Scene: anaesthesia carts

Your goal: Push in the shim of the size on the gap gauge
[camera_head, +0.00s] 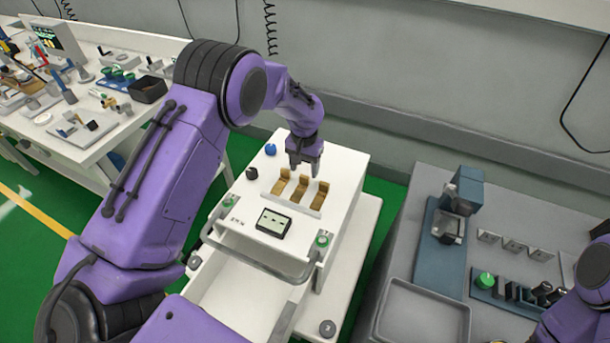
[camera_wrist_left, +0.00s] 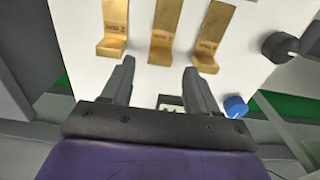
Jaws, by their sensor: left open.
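Three brass L-shaped shims stand in a row on the white cart top (camera_head: 338,168): one at left (camera_head: 280,182), one in the middle (camera_head: 299,188) and one at right (camera_head: 321,195). In the left wrist view they show as right (camera_wrist_left: 213,35), middle (camera_wrist_left: 166,30) and left (camera_wrist_left: 115,25) strips with small engraved labels, too blurred to read surely. A small gauge display (camera_head: 273,222) sits in front of them; its reading is illegible. My left gripper (camera_head: 304,168) is open and empty just above and behind the shims. My right gripper cannot be made out.
A blue knob (camera_head: 270,150) and a dark knob (camera_head: 251,173) are left of the shims. A rail handle (camera_head: 262,262) and green-topped posts are at the cart's front. A grey bench (camera_head: 410,265) stands right; a cluttered white table (camera_head: 95,135) stands left.

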